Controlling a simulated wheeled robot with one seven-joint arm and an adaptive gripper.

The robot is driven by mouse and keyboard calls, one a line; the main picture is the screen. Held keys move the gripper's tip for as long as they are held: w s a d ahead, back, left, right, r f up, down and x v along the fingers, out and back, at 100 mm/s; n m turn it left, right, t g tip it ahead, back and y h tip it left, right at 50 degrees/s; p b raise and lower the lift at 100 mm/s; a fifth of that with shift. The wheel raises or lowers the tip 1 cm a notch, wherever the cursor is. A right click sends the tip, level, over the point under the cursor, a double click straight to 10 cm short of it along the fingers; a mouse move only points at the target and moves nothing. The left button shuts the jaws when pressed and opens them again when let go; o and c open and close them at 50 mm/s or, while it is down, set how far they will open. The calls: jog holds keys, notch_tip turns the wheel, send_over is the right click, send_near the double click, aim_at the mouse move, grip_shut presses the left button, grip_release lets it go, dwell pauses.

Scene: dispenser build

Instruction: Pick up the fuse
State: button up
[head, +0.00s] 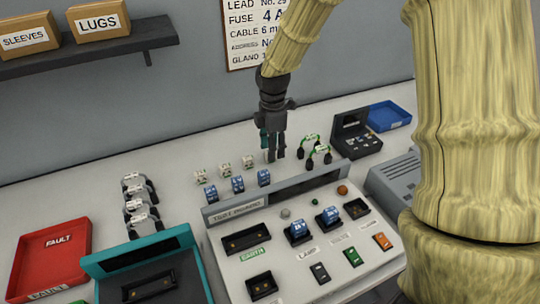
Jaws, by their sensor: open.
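My gripper (276,157) hangs fingers down above the table behind the test board, with its fingers apart and nothing visible between them. Three small white labelled pieces (225,170) stand in a row to its left. Three small blue labelled pieces (238,184) stand in front of them, just behind the test board; the rightmost blue piece (264,178) is closest below my gripper. Their print is too small to read, so I cannot tell which of these is the fuse. A wall sheet (256,30) carries the words "FUSE 4 A".
The grey test board (225,268) holds two blue pieces (299,231), sockets and switches. Green-ended cables (318,153) and a black case (357,137) lie right of my gripper. A blue tray (390,115), teal box (190,262), grey-ended cables (140,203) and red tray (72,238) surround it.

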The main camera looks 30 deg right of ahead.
jog(key=shift+f, duration=1.2)
jog(key=c, duration=0.9)
jog(key=shift+c, duration=0.2)
